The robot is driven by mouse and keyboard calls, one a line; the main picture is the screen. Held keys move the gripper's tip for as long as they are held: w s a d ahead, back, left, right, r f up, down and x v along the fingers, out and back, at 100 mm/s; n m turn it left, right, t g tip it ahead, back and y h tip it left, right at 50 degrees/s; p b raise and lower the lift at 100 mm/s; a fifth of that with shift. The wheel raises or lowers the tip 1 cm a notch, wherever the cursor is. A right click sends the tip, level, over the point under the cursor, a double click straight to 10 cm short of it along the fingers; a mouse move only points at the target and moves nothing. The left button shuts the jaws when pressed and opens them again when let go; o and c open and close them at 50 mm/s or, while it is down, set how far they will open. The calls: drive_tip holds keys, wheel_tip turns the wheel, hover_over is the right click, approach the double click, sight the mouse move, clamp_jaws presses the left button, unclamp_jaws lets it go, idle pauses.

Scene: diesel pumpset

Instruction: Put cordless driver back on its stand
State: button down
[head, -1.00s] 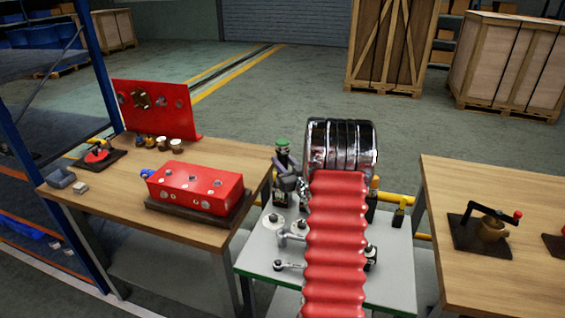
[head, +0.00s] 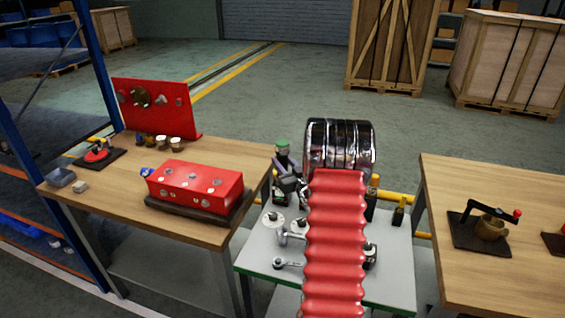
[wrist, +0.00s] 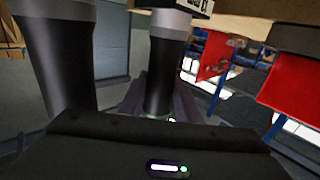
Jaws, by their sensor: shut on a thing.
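The cordless driver (head: 282,147), dark with a green top, stands roughly upright at the back left of the grey table. My gripper (head: 287,178) is shut on it; its purple-grey fingers show on either side. In the wrist view, a dark cylindrical part of the driver (wrist: 159,75) lies between the fingers (wrist: 180,108), with a labelled dark block at its top. The stand cannot be clearly told apart; my gripper hides part of the area below the driver. I cannot tell whether the driver touches anything below.
The grey table (head: 255,262) also bears metal fittings and a ratchet-like tool (head: 289,265). My red-sleeved arm covers the table's middle.

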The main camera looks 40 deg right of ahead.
drive_tip(key=shift+f, duration=0.4)
idle(0.3)
drive_tip(key=c, duration=1.6)
unclamp_jaws()
drive_tip(key=shift+c, duration=0.2)
drive_tip(key=o, duration=0.4)
drive_tip(key=shift+f, duration=0.15)
drive_tip(key=shift+s, duration=0.15)
drive_tip(key=v, duration=1.3)
drive_tip(key=shift+s+a, duration=0.1)
drive_tip(key=shift+s, duration=0.15)
